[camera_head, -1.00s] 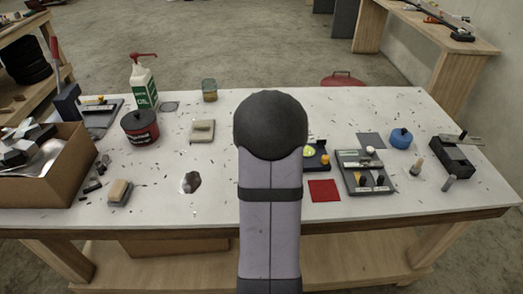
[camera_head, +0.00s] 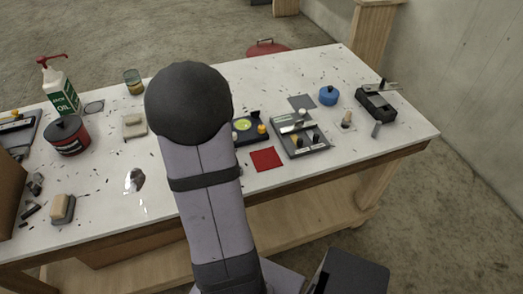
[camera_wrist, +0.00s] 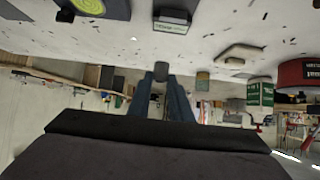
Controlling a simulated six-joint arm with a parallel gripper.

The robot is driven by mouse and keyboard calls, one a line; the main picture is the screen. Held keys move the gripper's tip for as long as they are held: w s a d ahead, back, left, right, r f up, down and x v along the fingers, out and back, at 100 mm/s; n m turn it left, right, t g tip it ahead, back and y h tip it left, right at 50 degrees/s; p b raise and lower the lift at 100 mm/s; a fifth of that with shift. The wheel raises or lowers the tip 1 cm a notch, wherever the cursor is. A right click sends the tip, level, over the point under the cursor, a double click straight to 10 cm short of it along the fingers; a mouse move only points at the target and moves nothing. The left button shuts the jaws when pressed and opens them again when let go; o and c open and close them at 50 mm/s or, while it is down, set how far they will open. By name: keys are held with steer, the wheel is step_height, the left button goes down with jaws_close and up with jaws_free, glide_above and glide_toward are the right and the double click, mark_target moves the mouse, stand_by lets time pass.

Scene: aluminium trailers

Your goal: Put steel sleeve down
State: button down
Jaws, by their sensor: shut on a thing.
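The steel sleeve (camera_wrist: 160,69) is a small grey cylinder between the tips of my gripper (camera_wrist: 160,76) in the wrist view. The two blue-grey fingers are shut on it. The wrist view is upside down, with the white table along its top, and the sleeve appears held off the table. In the head view my own arm hides the gripper and the sleeve.
A red square (camera_head: 266,159) and a grey square (camera_head: 301,102) lie on the white table (camera_head: 215,195). Near them stand a grey tray with small parts (camera_head: 299,137), a blue pot (camera_head: 328,95) and a black fixture (camera_head: 376,104). An oil bottle (camera_head: 61,92) stands left.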

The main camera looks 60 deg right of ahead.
steer(key=s+p, duration=0.1)
steer(key=p, duration=0.1)
steer(key=m+g+h+p, duration=0.3)
steer(key=m+g+p, duration=0.2)
steer(key=m+g, duration=0.45)
glide_above(263, 162)
step_height(263, 162, down, 2)
steer(key=shift+m+t, duration=0.25)
steer(key=shift+f+p, duration=0.35)
steer(key=shift+f, duration=4.6)
steer(key=shift+f, duration=0.2)
steer(key=c, duration=1.6)
jaws_free()
